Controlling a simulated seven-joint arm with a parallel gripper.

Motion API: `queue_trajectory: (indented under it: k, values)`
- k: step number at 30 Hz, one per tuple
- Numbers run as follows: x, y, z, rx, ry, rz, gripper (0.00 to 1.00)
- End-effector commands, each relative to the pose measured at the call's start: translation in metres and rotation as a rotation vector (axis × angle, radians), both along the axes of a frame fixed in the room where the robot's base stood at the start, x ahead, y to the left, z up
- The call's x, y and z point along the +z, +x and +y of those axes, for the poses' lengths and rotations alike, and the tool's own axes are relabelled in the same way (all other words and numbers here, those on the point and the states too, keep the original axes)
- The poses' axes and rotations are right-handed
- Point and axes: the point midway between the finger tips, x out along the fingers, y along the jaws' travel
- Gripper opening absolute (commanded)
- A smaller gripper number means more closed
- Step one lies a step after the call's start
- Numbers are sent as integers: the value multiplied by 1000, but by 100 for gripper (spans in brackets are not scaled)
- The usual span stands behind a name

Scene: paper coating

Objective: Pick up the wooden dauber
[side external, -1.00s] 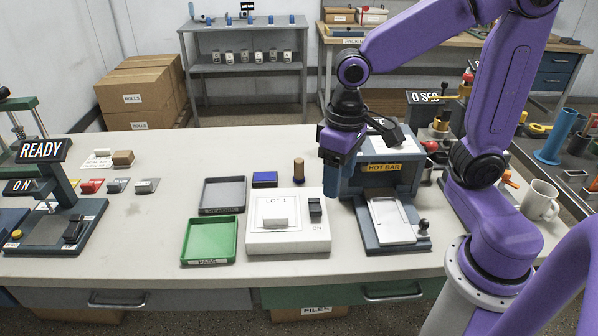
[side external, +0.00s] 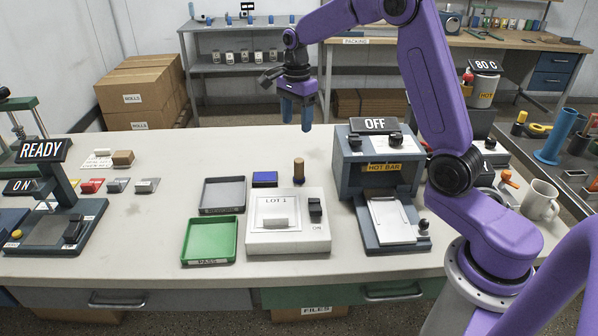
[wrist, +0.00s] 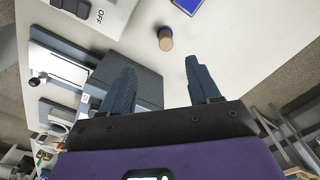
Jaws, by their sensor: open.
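The wooden dauber (side external: 298,171) is a small tan cylinder with a dark base. It stands upright on the white bench, right of the blue pad and behind the LOT 1 device. In the wrist view the dauber (wrist: 165,39) shows near the top centre, beyond the fingertips. My gripper (side external: 296,126) hangs above the back part of the bench, above and behind the dauber, with its blue fingers pointing down. In the wrist view my gripper (wrist: 160,78) has its two fingers spread apart with nothing between them.
The blue pad (side external: 265,179) lies left of the dauber. The white LOT 1 device (side external: 262,240) stands in front of it, and the HOT BAR machine (side external: 350,165) stands to its right. Grey (side external: 223,209) and green (side external: 190,257) trays lie left. The bench behind the dauber is clear.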

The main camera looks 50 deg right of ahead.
Motion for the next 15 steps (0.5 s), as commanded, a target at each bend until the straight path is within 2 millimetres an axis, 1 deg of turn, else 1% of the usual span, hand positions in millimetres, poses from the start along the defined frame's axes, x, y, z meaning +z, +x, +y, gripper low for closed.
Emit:
queue_trajectory:
  k: [3, 5, 7, 15]
  values:
    - [-3, 4, -9, -59, 0, 2, 62]
    - [-6, 4, -10, -68, 0, 3, 62]
    - [-14, 4, -10, -70, 0, 4, 62]
    - [-64, 4, -11, -68, 0, 7, 62]
